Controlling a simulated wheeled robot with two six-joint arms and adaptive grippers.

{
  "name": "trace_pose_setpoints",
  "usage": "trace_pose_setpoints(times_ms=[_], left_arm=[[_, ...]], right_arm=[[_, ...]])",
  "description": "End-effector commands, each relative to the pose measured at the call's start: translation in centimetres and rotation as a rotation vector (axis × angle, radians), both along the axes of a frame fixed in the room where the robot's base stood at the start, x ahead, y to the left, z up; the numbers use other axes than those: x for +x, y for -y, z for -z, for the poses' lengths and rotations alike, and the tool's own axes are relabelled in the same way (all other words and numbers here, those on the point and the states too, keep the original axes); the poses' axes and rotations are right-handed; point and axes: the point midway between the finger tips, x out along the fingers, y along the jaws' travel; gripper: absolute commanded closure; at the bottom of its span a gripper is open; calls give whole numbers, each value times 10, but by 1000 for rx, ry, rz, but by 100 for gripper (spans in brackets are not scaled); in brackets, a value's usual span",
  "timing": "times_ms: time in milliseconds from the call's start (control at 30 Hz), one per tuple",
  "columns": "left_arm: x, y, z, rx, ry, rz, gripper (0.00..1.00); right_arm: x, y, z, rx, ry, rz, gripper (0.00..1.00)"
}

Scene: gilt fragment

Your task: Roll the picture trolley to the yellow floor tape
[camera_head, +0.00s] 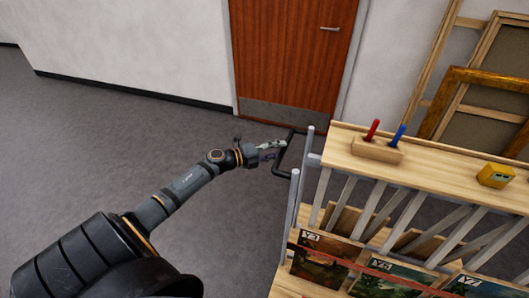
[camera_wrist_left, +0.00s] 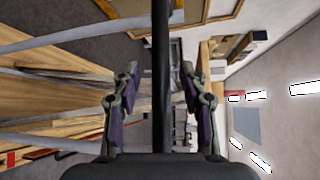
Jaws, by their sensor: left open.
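The picture trolley (camera_head: 440,172) stands at the right of the head view, with a pale wooden top, grey slats and framed pictures in its lower rack. Its black handle (camera_head: 281,165) sticks out from its left end. My left gripper (camera_head: 270,150) is open at this handle. In the left wrist view, the dark handle bar (camera_wrist_left: 161,90) runs upright between the two spread fingers of my left gripper (camera_wrist_left: 160,70), with a gap on each side. My right gripper is not in view. I see no yellow floor tape in either view.
A wooden block (camera_head: 363,149) with a red and a blue stick, and a small yellow box (camera_head: 496,176), sit on the trolley top. A brown door (camera_head: 290,50) is behind. Frames (camera_head: 490,85) lean at the back right. Grey floor (camera_head: 110,130) is clear at left.

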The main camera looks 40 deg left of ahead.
Motion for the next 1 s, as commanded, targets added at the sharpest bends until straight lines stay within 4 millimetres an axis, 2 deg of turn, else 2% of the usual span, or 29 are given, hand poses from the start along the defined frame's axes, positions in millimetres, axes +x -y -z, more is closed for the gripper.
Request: trace_pose_setpoints(times_ms=[33,200,500,700,1000], left_arm=[[-11,-6,1,7,-7,2,57],[-38,-19,-3,8,-9,3,57],[-66,-35,-9,5,-5,6,57],[-74,-39,-11,2,-3,3,57],[-76,-41,-12,1,0,-1,57]], right_arm=[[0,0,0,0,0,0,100],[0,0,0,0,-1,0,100],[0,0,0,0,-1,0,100],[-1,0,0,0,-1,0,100],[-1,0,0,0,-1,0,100]])
